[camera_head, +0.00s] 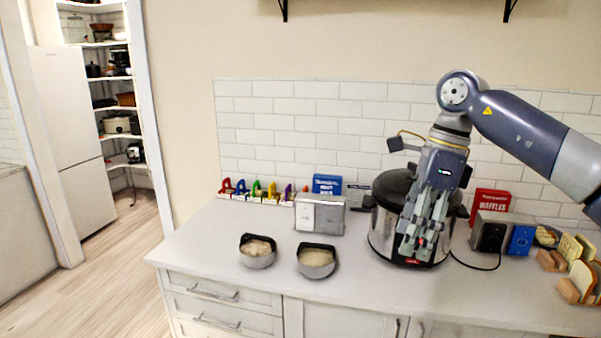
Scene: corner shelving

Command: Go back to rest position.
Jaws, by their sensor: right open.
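My right gripper (416,243) hangs fingers-down in front of the multicooker (382,226) on the counter, with its arm coming in from the right. It is open and I see nothing between its fingers. It hides part of the cooker's front and lid; whether it touches the cooker I cannot tell. My left gripper does not show in the head view.
Two bowls (257,252) (316,262) with food stand on the counter (230,285) left of the cooker. A silver toaster (319,214), a blue box (327,185) and colourful items (257,192) stand behind. Right are a waffles box (490,204), another appliance (490,232) and bread slices (581,275).

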